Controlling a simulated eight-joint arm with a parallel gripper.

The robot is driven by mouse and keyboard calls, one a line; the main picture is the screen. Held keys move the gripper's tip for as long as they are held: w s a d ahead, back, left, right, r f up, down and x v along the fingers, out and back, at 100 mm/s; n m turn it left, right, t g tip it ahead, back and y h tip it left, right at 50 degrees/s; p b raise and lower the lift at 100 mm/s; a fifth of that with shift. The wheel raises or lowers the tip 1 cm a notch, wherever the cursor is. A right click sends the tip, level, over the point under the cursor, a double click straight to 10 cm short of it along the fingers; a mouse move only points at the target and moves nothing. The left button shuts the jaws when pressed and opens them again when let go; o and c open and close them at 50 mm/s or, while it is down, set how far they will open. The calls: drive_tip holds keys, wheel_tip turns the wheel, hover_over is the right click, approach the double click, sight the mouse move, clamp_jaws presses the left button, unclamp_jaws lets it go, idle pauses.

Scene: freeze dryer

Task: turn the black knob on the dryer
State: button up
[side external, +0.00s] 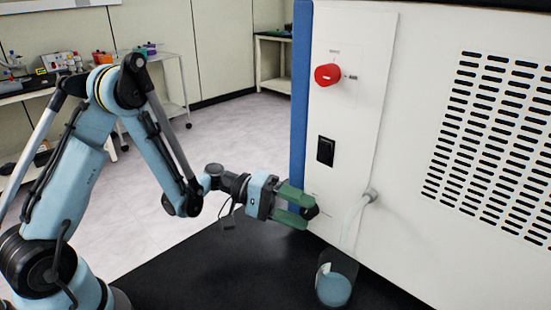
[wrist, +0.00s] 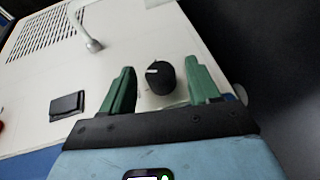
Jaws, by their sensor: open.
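The black knob (wrist: 160,77) sits on the dryer's white panel, with a white mark on its face. In the wrist view it lies between the two green fingers of my gripper (wrist: 162,88), with a gap on each side. In the side external view the knob (side external: 310,211) is at the low part of the panel, partly hidden by the fingers. My gripper (side external: 296,207) is open there, its fingers above and below the knob. The dryer (side external: 400,150) is a large white cabinet with a blue edge.
A red knob (side external: 328,75) and a black switch (side external: 326,150) are higher on the panel. A hose (side external: 355,217) runs from a port into a beaker of blue liquid (side external: 335,285) beside my gripper. The black bench top (side external: 240,265) is otherwise clear.

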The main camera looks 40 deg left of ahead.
drive_tip(key=v, duration=1.2)
drive_tip(key=d+n+g+y, duration=0.1)
drive_tip(key=d+g+y, duration=0.1)
drive_tip(key=d+y, duration=0.55)
drive_tip(key=s+d+r+m+t+y, duration=0.3)
drive_tip(key=s+r+m+t+y, duration=0.15)
drive_tip(key=r, duration=0.25)
drive_tip(key=shift+n+y, duration=0.35)
drive_tip(key=shift+y, duration=0.05)
drive_tip(key=shift+w+r+x, duration=0.15)
drive_tip(key=shift+x, duration=2.85)
drive_tip(key=shift+w+r+x, duration=0.1)
drive_tip(key=shift+x, duration=2.9)
